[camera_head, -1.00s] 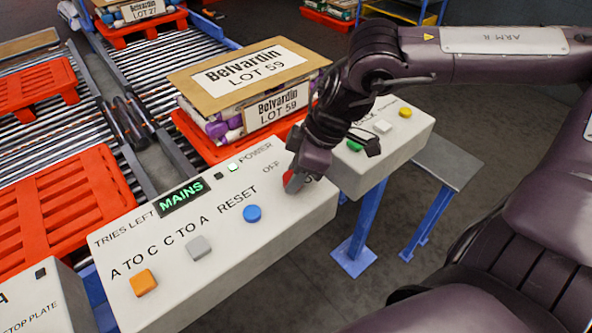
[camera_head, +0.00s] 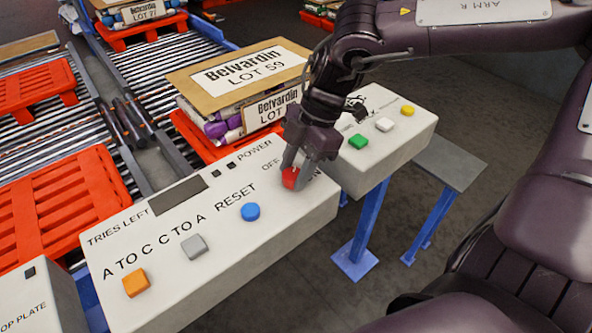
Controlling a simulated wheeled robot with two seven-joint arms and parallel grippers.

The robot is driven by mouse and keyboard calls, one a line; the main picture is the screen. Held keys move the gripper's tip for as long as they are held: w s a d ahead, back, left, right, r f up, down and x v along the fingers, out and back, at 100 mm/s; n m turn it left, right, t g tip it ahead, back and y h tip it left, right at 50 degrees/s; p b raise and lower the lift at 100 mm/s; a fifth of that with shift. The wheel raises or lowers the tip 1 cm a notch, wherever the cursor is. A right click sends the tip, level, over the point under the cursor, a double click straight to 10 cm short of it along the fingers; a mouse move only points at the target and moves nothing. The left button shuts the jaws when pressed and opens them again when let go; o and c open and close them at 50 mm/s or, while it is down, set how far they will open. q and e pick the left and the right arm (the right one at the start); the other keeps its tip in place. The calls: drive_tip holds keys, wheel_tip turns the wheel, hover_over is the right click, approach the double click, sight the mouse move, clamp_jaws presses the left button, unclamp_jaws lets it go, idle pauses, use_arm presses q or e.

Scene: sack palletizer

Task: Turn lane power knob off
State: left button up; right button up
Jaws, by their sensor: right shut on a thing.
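The red power knob (camera_head: 290,178) sits at the right end of the white control panel (camera_head: 225,250), beside the word OFF. My right gripper (camera_head: 298,176) is shut on the knob from above and covers part of it. The panel's display (camera_head: 178,194) is dark, and the small indicators near the word POWER are dark too. My left gripper is not in view.
The panel also has blue (camera_head: 250,212), grey (camera_head: 194,246) and orange (camera_head: 136,283) buttons. A second panel (camera_head: 385,150) with green, white and yellow buttons stands to the right. Behind are roller conveyors, red pallets (camera_head: 55,205) and a sack stack labelled Belvardin (camera_head: 250,70).

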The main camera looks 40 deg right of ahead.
drive_tip(key=n+g, duration=0.1)
drive_tip(key=n, duration=0.1)
drive_tip(key=shift+w+f+n+b, duration=0.1)
drive_tip(key=shift+n+b, duration=0.2)
drive_tip(key=shift+n, duration=0.1)
drive_tip(key=n+g, duration=0.1)
drive_tip(key=n, duration=0.1)
drive_tip(key=shift+n+h, duration=0.3)
drive_tip(key=shift+n, duration=0.1)
drive_tip(key=n, duration=0.2)
drive_tip(key=n+g+h, duration=0.1)
drive_tip(key=n, duration=0.1)
drive_tip(key=shift+w+a+n+g, duration=0.1)
drive_tip(key=shift+w+n+g, duration=0.05)
drive_tip(key=shift+n+g, duration=0.2)
drive_tip(key=shift+n, duration=0.25)
drive_tip(key=o, duration=1)
drive_tip(key=shift+r, duration=0.2)
drive_tip(key=p+v, duration=0.2)
drive_tip(key=v, duration=0.5)
drive_tip(key=shift+w+r, duration=0.2)
drive_tip(key=shift+r, duration=0.05)
